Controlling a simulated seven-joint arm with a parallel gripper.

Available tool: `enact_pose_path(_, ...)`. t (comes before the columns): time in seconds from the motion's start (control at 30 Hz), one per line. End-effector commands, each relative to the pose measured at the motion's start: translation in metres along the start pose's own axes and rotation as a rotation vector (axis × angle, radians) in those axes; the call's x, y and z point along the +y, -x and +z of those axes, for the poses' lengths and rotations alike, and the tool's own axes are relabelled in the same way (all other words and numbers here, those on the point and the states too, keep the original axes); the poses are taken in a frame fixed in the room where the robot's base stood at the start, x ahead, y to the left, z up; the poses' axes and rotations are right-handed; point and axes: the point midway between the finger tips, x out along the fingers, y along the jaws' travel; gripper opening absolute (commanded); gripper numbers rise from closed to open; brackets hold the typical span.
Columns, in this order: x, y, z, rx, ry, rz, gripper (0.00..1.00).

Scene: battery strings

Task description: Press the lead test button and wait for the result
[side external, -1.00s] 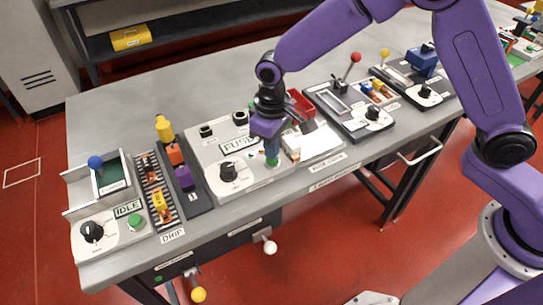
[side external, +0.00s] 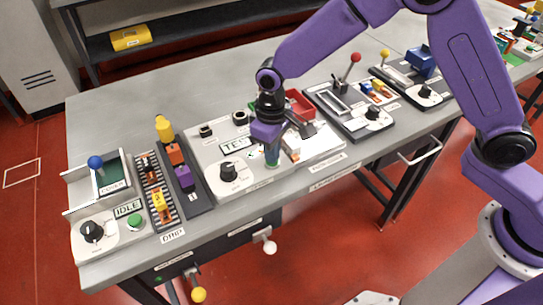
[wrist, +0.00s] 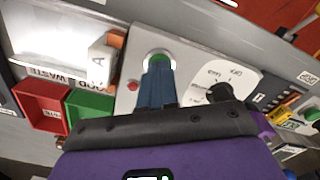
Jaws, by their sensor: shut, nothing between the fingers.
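The lead test station is a light grey panel (side external: 203,152) with a black knob (side external: 228,172) and a display (side external: 237,143) that reads TEST. My gripper (side external: 272,160) is shut and empty, pointing down at the panel's right front. In the wrist view, my fingertips (wrist: 158,62) are over a round green button (wrist: 158,54) with a pale ring, and cover much of it. They look to be on or just above it; contact cannot be told for sure.
A red bin (wrist: 42,104) and a green bin (wrist: 90,106) stand close beside the panel. A white block marked A (wrist: 101,58) is near my fingers. The IDLE station (side external: 128,209) is at the left, and a station with a red-knobbed lever (side external: 355,57) is at the right.

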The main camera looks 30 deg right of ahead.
Motion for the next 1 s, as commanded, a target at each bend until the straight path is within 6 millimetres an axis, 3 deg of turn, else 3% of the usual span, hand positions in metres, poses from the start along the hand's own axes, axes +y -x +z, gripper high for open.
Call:
enact_pose_path(0.73, 0.000, 0.051, -0.001, 0.002, 0.000, 0.000, 0.00)
enact_pose_path(1.0, 0.000, 0.059, 0.000, 0.000, 0.000, 0.000, 0.00)
